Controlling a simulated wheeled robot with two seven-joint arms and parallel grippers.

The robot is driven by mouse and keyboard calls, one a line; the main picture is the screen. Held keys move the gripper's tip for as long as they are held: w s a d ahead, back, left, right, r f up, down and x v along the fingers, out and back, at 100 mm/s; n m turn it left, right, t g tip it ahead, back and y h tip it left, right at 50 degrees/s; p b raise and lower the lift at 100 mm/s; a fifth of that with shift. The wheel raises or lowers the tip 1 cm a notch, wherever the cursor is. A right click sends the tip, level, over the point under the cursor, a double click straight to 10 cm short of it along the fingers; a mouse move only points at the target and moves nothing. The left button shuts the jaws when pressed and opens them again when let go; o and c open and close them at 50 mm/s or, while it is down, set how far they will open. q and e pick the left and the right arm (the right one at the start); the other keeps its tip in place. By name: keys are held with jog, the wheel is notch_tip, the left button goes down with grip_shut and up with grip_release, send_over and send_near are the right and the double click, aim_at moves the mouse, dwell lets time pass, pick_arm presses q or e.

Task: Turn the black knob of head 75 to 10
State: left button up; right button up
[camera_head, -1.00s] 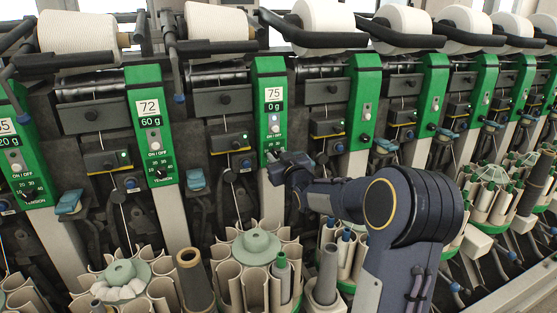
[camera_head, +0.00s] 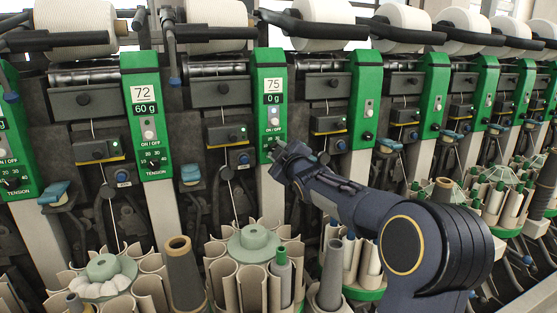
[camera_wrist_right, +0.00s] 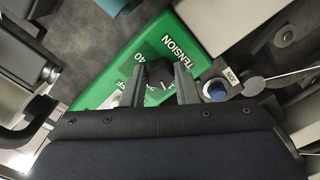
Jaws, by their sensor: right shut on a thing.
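The green panel of head 75 (camera_head: 268,80) carries a label "75", a "0 g" display (camera_head: 272,99) and an ON/OFF switch. My right gripper (camera_head: 276,150) is at the lower end of this panel and hides the knob in the head view. In the right wrist view, the black knob (camera_wrist_right: 158,74) sits between the two fingers of my right gripper (camera_wrist_right: 160,80), below the word TENSION. The fingers are shut on it. Part of the scale is hidden; a "40" shows beside the knob. My left gripper is not in view.
Head 72 (camera_head: 144,80), reading "60 g", stands to the left. More green heads line up to the right. A grey cop holder (camera_head: 254,243) with tubes stands below head 75. A blue button (camera_wrist_right: 215,90) lies close beside the right finger.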

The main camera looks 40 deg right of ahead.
jog(key=shift+n+b, duration=0.3)
jog(key=shift+n, duration=0.3)
jog(key=o, duration=1)
jog(key=b+v, duration=0.1)
jog(key=v, duration=0.6)
jog(key=shift+s+a+b, duration=0.15)
jog(key=shift+s+b, duration=0.15)
jog(key=shift+s, duration=0.05)
